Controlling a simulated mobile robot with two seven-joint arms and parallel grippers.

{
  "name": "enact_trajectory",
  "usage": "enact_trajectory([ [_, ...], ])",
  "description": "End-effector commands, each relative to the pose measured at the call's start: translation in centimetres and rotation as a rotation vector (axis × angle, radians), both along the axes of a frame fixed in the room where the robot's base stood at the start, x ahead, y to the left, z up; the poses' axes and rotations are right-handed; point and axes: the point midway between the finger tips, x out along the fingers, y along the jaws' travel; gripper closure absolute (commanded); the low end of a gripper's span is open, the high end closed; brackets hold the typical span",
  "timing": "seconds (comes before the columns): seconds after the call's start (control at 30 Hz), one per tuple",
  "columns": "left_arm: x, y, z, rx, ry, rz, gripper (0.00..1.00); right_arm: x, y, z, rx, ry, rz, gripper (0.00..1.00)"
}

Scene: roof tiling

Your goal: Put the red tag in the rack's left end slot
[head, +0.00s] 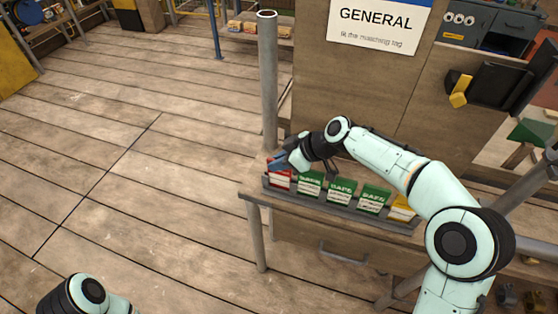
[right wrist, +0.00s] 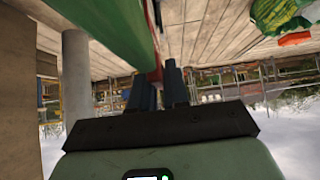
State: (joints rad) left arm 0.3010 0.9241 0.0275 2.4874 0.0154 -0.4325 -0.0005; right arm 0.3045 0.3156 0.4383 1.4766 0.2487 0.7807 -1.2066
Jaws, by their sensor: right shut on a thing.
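The red tag (head: 280,181) is upright at the left end of the dark rack (head: 322,202), beside the leftmost green tag (head: 309,185). My right gripper (head: 279,163) is shut on the top of the red tag. In the right wrist view a sliver of red (right wrist: 155,76) shows between the dark fingers. The tag's lower edge is at the rack's left end; I cannot tell whether it rests fully in the slot. My left gripper is out of view; only part of my left arm shows at the bottom left.
More green tags (head: 342,190) and a yellow tag (head: 401,209) stand in the rack to the right. A grey post (head: 268,85) rises behind the rack's left end. A board with a GENERAL sign (head: 378,24) stands behind. The plank floor at left is clear.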

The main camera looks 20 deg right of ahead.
Motion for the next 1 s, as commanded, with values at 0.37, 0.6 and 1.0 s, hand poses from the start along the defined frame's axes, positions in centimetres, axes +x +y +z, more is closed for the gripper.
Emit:
enact_trajectory([
  [0.37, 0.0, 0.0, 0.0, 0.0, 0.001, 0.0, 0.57, 0.0, 0.0, 0.0, 0.0, 0.0, 0.0, 0.55],
  [0.6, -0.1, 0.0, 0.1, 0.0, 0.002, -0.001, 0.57, -0.8, -1.3, 1.6, -0.001, -0.002, -0.005, 0.55],
  [1.0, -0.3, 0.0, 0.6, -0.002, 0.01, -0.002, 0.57, -4.2, -6.3, 7.7, -0.002, -0.004, -0.003, 0.55],
])
